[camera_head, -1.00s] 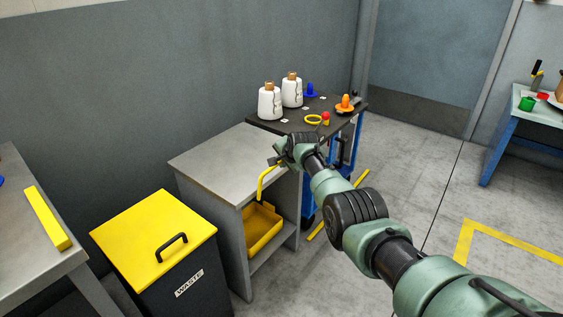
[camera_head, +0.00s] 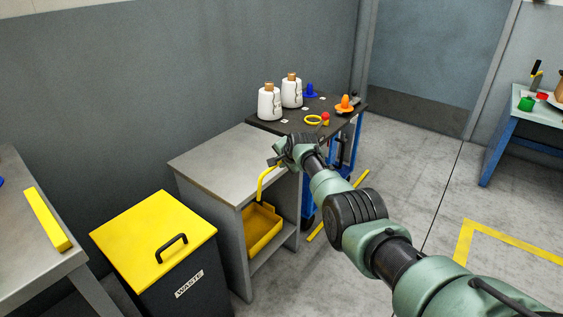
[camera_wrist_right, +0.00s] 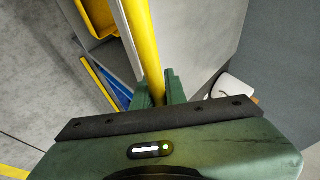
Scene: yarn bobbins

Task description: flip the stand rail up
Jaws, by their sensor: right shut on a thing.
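The stand rail (camera_head: 262,186) is a bent yellow bar at the front side of the grey stand (camera_head: 215,157). In the head view its upper part runs toward my right gripper (camera_head: 277,162), just off the edge of the stand's top. In the right wrist view the yellow bar (camera_wrist_right: 142,42) passes between the two green fingers of my right gripper (camera_wrist_right: 159,88), which are shut on it. The gripper hides part of the rail in the head view. My left gripper is not in view.
A yellow bin (camera_head: 263,229) sits on the stand's shelf. A yellow-lidded waste box (camera_head: 150,235) stands at left. A dark-topped cart (camera_head: 285,125) behind holds two white bobbins (camera_head: 270,103) and small coloured parts. The floor at right is mostly clear.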

